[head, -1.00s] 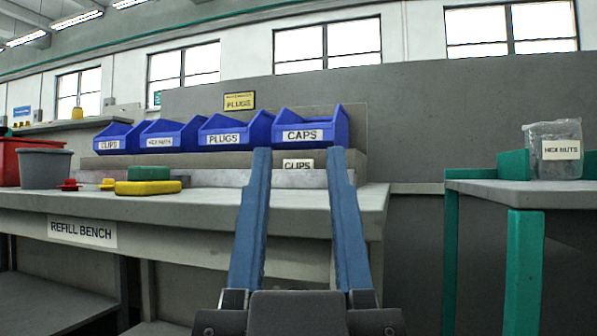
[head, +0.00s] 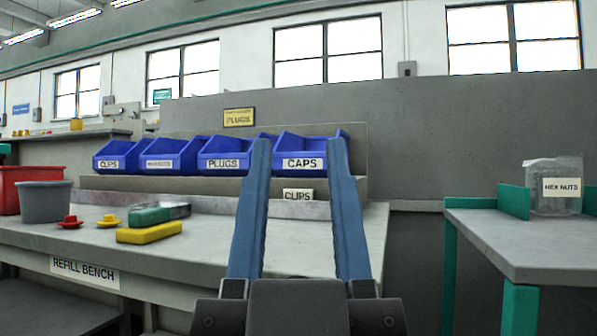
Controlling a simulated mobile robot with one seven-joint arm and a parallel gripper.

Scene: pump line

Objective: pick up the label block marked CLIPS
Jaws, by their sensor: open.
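The label block marked CLIPS (head: 298,195) is a small white block with dark letters. It stands at the back of the refill bench (head: 290,248), below the blue bin marked CAPS (head: 301,163). My gripper (head: 299,150) is open and empty, with two long blue fingers. In the picture the block shows between the fingers, beyond them and below the level of their tips. The fingers appear apart from it; the exact distance cannot be told.
Several blue bins stand on a raised ledge behind the block; the leftmost is marked CLIPS (head: 122,156). A yellow block (head: 149,233), a red cap (head: 70,222) and a grey tub (head: 45,202) are on the left. A bag marked HEX NUTS (head: 554,188) stands on the right table.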

